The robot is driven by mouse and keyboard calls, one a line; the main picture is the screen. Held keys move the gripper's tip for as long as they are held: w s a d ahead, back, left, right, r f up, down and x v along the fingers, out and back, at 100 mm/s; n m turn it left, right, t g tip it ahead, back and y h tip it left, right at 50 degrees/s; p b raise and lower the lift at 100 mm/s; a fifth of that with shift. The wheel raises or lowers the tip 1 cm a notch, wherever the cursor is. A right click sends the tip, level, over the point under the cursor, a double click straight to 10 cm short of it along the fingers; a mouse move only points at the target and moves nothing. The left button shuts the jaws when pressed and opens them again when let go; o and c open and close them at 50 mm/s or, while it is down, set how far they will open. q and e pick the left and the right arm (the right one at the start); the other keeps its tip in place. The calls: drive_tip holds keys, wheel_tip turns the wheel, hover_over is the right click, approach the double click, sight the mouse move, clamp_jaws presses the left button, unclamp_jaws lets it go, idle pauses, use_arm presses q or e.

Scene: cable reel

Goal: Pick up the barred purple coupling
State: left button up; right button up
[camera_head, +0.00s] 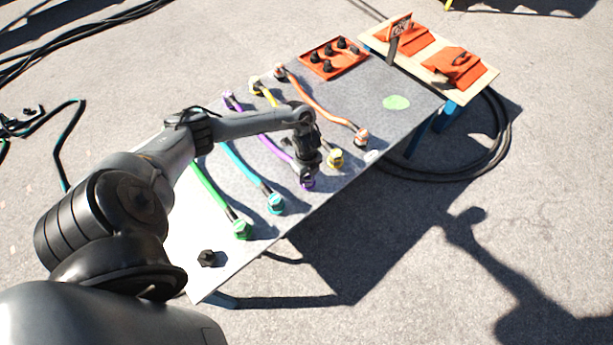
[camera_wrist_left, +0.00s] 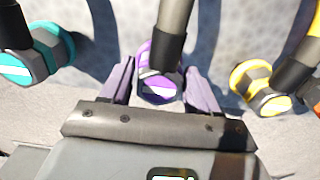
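The purple coupling (camera_wrist_left: 158,86), with a white bar across its face, is on the end of a dark cable. In the left wrist view it sits between the two fingers of my left gripper (camera_wrist_left: 160,85). The fingers are close on both sides; whether they press on it I cannot tell. In the head view, my left gripper (camera_head: 306,172) points down over the table's near edge, and a little purple of the coupling (camera_head: 308,184) shows beneath it. The purple cable's far end (camera_head: 230,99) lies across the table. My right gripper is not in view.
The teal coupling (camera_head: 275,203) and yellow coupling (camera_head: 335,158) flank the gripper closely. The green coupling (camera_head: 241,229) and orange coupling (camera_head: 361,137) lie farther out. A black fitting (camera_head: 207,258) stands at the near-left corner. An orange tray (camera_head: 318,68) is at the back.

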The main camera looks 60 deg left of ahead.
use_arm(q)
drive_tip(key=c, duration=0.7)
drive_tip(key=shift+c, duration=0.3)
drive_tip(key=shift+r, duration=0.15)
